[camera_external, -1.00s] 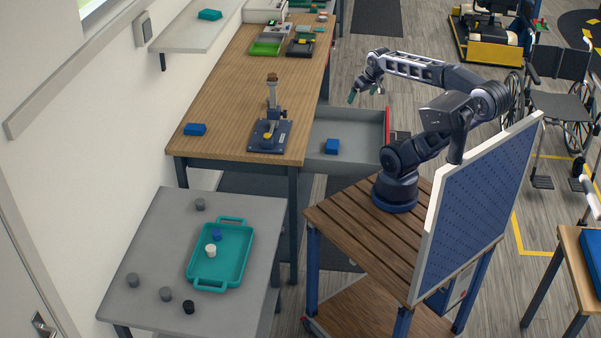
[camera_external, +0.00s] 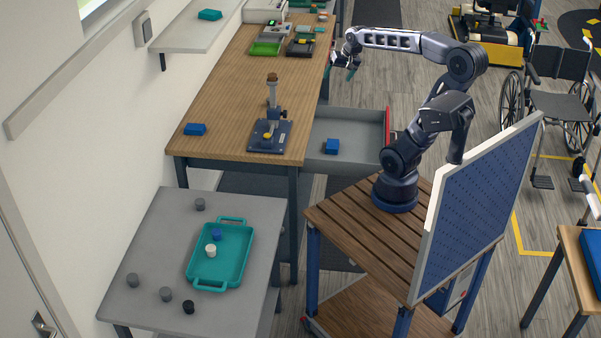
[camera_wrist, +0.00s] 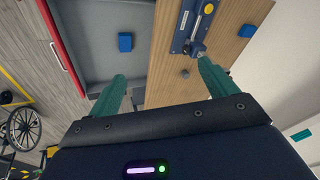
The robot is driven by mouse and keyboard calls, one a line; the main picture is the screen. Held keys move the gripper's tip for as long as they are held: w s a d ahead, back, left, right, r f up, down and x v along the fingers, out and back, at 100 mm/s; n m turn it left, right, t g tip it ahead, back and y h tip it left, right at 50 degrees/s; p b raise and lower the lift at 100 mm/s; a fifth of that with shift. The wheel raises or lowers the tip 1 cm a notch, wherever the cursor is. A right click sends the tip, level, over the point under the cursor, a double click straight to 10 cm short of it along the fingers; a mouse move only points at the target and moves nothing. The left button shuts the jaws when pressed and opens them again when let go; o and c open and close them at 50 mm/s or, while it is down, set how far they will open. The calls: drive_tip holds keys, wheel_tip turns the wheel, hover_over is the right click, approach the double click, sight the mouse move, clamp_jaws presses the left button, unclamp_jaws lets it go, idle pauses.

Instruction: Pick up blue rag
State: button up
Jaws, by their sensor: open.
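A folded-looking blue piece (camera_external: 332,146) lies in the open grey drawer (camera_external: 350,122); it also shows in the wrist view (camera_wrist: 125,42). A similar blue piece (camera_external: 195,129) lies on the near left part of the wooden bench (camera_external: 225,100), and in the wrist view it shows at the upper right (camera_wrist: 247,31). Which one is the blue rag, I cannot tell. My gripper (camera_external: 342,71) is open and empty, teal fingers apart. It is above the far right edge of the bench, beyond the drawer, well away from both blue pieces.
A blue clamp-like fixture (camera_external: 268,135) stands on the bench beside the drawer. The drawer's red front (camera_external: 388,126) rises close to my arm. Green and grey trays (camera_external: 267,46) sit farther back. A teal tray (camera_external: 218,285) lies on the grey side table.

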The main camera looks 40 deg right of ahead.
drive_tip(key=w+a+m+y, duration=0.1)
drive_tip(key=w+a+m, duration=0.25)
drive_tip(key=w, duration=0.55)
drive_tip(key=w+a+m, duration=0.3)
drive_tip(key=w+m, duration=0.1)
drive_tip(key=w, duration=0.5)
drive_tip(key=m+g, duration=0.1)
drive_tip(key=m, duration=1.4)
hover_over(203, 129)
drive_tip(key=s, duration=0.3)
drive_tip(key=f, duration=2)
drive_tip(key=d+f, duration=0.1)
drive_tip(key=f, duration=0.9)
drive_tip(key=shift+w, duration=0.2)
drive_tip(key=shift+y, duration=0.3)
drive_tip(key=shift+w+x, duration=0.15)
drive_tip(key=shift+x, duration=1.25)
drive_tip(key=shift+w+x, duration=0.1)
drive_tip(key=shift+x, duration=1.35)
drive_tip(key=shift+d, duration=0.2)
drive_tip(key=shift+f, duration=0.2)
